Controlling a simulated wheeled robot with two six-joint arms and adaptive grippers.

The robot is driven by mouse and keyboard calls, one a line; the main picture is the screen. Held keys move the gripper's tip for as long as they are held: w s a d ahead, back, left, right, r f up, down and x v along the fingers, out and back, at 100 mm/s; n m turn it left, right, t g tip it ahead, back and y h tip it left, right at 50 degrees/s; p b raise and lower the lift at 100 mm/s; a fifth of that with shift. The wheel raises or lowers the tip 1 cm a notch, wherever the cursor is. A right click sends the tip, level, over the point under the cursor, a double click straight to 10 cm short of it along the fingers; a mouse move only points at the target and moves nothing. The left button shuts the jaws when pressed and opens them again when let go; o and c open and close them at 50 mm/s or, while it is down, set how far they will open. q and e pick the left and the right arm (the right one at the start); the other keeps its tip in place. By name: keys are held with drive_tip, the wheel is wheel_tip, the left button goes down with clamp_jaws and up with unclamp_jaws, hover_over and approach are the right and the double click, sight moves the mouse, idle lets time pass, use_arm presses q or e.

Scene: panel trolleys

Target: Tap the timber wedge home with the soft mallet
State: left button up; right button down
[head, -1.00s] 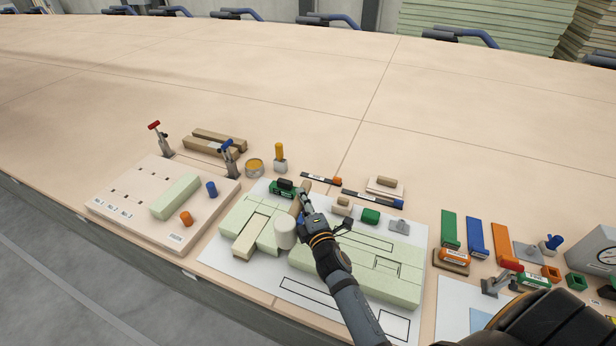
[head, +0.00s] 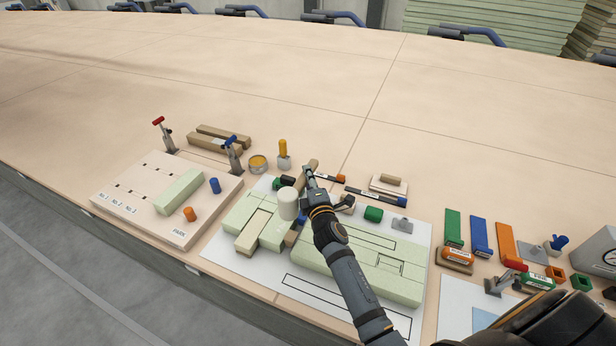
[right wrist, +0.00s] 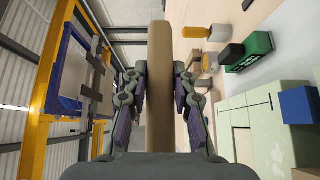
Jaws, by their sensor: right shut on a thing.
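The soft mallet has a cream cylindrical head (head: 288,204) and a round wooden handle (head: 312,166). My right gripper (head: 309,178) is shut on the handle, which runs upright between the fingers in the right wrist view (right wrist: 159,85). The head hangs over the pale green panel pieces (head: 350,262). A pale timber piece (head: 252,230) lies in the left panel piece, its near end sticking out. A browner timber piece (head: 292,238) shows partly just below the mallet head; I cannot tell which is the wedge. My left gripper is out of view.
Coloured strips and small tools crowd the right. The table behind is clear.

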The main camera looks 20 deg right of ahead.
drive_tip(key=shift+f+b, duration=2.5)
drive_tip(key=shift+f, duration=0.35)
